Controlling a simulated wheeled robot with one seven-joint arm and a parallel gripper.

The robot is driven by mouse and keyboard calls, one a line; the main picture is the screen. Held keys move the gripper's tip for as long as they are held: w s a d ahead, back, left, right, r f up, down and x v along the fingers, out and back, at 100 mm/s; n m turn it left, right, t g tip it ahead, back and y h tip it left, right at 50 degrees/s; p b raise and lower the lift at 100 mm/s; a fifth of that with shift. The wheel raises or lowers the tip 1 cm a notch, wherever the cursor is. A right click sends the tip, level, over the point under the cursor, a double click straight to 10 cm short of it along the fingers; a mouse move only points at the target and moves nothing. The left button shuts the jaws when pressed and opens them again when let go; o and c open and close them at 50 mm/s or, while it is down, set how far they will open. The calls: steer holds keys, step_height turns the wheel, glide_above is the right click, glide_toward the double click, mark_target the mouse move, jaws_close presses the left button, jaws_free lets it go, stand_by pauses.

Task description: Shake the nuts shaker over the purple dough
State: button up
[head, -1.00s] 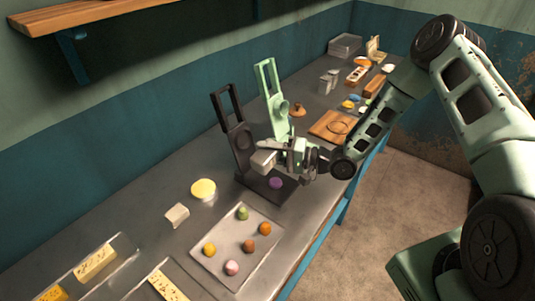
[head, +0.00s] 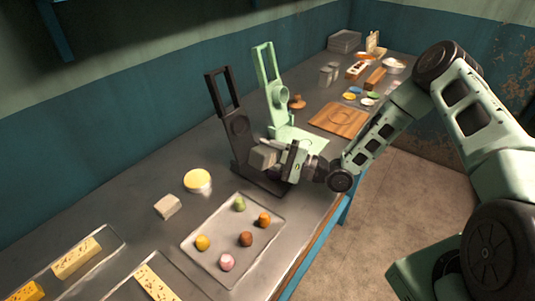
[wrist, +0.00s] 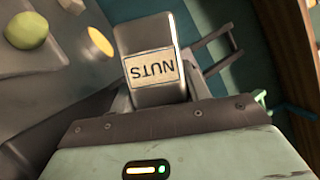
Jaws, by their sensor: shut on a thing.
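My gripper (head: 280,157) is shut on the nuts shaker (head: 263,157), a grey box held above the base of the black press (head: 248,181). In the wrist view the shaker (wrist: 150,38) shows a pale NUTS label that reads upside down, held at the gripper's jaws (wrist: 152,108). The purple dough is not visible now; my gripper and the shaker cover the part of the press base where it lay, and I cannot tell how exactly the shaker lines up with it.
A tray (head: 222,270) of several coloured dough balls lies in front of the press. A green press (head: 277,105) and a wooden board (head: 339,120) stand behind.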

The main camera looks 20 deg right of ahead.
steer(key=shift+r+p, duration=0.95)
steer(key=shift+r, duration=0.6)
step_height(320, 180, down, 3)
steer(key=b, duration=0.3)
steer(key=shift+f, duration=0.2)
step_height(320, 180, up, 3)
steer(key=shift+r+p, duration=0.15)
steer(key=shift+p, duration=0.75)
step_height(320, 180, down, 3)
steer(key=b, duration=0.3)
step_height(320, 180, up, 3)
steer(key=p, duration=0.2)
steer(key=shift+r+p, duration=0.1)
steer(key=shift+p, duration=0.2)
step_height(320, 180, down, 4)
steer(key=b, duration=0.3)
steer(key=shift+r, duration=0.4)
